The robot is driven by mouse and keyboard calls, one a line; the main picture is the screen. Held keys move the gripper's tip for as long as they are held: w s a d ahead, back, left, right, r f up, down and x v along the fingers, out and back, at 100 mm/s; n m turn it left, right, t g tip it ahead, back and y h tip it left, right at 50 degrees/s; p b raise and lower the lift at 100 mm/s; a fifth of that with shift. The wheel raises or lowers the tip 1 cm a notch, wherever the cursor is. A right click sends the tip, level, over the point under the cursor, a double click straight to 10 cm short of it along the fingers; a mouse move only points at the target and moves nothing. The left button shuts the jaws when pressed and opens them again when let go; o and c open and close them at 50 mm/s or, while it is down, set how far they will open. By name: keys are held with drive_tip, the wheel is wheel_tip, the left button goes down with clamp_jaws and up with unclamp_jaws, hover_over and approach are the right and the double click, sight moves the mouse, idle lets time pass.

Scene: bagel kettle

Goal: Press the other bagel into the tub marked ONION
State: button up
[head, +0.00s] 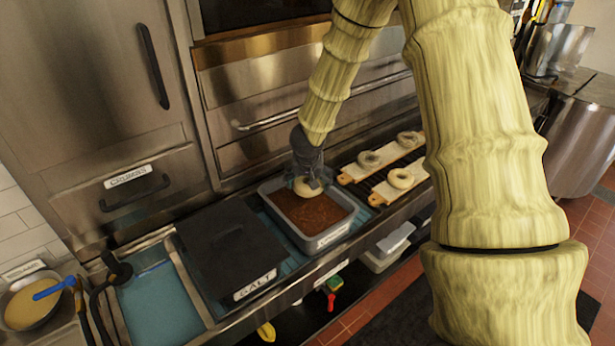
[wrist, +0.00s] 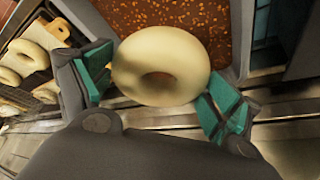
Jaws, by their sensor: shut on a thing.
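My gripper (head: 308,165) is shut on a pale plain bagel (head: 306,187), over the back part of a grey tub (head: 346,222) filled with brown-orange flakes. The tub's front label is too small to read surely. In the wrist view the bagel (wrist: 181,60) lies between the green pads of my gripper (wrist: 160,92), its hole facing the camera, with flakes behind it. I cannot tell whether the bagel touches the flakes.
A dark lid (head: 228,245) marked SALT covers the neighbouring tub at left. Wooden boards (head: 386,190) with bagels (head: 401,178) lie on a rack at right. A bowl of yellowish stuff (head: 33,304) stands at far left. Steel cabinet fronts (head: 100,100) rise behind.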

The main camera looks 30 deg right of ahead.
sight(307, 205)
drive_tip(key=f, duration=0.1)
drive_tip(key=w+f+b, duration=0.2)
drive_tip(key=shift+a+f, duration=0.1)
drive_tip(key=shift+f, duration=0.2)
drive_tip(key=shift+s+f+b, duration=0.15)
drive_tip(key=shift+f+b, duration=0.05)
drive_tip(key=shift+b, duration=0.3)
drive_tip(key=shift+s+f+b, duration=0.3)
drive_tip(key=shift+s+b, duration=0.2)
drive_tip(key=shift+b, duration=0.25)
drive_tip(key=shift+a+b+x, duration=0.25)
drive_tip(key=shift+b+x, duration=0.3)
drive_tip(key=shift+x, duration=0.55)
drive_tip(key=shift+s+d+f+b, duration=0.15)
drive_tip(key=shift+f+b, duration=0.25)
drive_tip(key=shift+f, duration=0.75)
drive_tip(key=shift+f, duration=0.3)
drive_tip(key=shift+r, duration=0.1)
